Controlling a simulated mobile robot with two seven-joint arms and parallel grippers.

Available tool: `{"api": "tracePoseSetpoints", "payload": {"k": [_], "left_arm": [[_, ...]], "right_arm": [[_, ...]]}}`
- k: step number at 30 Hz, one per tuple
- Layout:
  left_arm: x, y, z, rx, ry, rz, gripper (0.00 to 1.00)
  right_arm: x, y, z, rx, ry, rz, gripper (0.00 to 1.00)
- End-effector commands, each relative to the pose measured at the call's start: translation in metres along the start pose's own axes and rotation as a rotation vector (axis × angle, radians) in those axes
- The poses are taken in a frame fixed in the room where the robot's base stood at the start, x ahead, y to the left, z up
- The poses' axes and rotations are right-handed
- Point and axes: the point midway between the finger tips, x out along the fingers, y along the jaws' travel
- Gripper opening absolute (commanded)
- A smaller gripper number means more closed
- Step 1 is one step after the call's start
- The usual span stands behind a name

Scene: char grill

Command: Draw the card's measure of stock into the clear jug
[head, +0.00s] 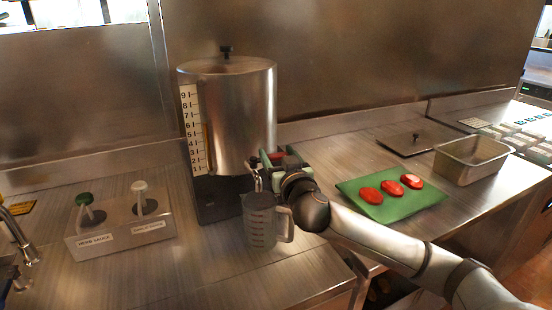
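A tall steel urn (240,110) with a lid stands against the back wall. A numbered level scale (193,130) runs down its left side, with a narrow brownish column beside it. The clear jug (262,228), with marks on its side and its handle to the right, stands upright on the counter below the urn's tap (257,184). My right gripper (262,168) is at the tap, just above the jug; its fingers are too small and covered to tell whether they grip the tap. I cannot make out any liquid in the jug. My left gripper is out of view.
A steel holder (120,232) with two pump bottles stands at the left. A green board (390,203) with three red pieces lies to the right, near an empty steel pan (472,160) and a flat lid (415,140). The counter in front of the jug is clear.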

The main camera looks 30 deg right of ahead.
Motion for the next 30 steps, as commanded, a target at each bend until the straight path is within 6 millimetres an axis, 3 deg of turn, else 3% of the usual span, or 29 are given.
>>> {"api": "tracePoseSetpoints", "payload": {"k": [15, 30], "left_arm": [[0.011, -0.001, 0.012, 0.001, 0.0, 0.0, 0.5], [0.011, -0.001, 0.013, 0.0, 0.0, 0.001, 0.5]], "right_arm": [[-0.015, -0.002, 0.0, 0.004, 0.003, 0.279, 0.0], [-0.018, -0.001, -0.001, -0.001, 0.0, 0.326, 0.0]]}}
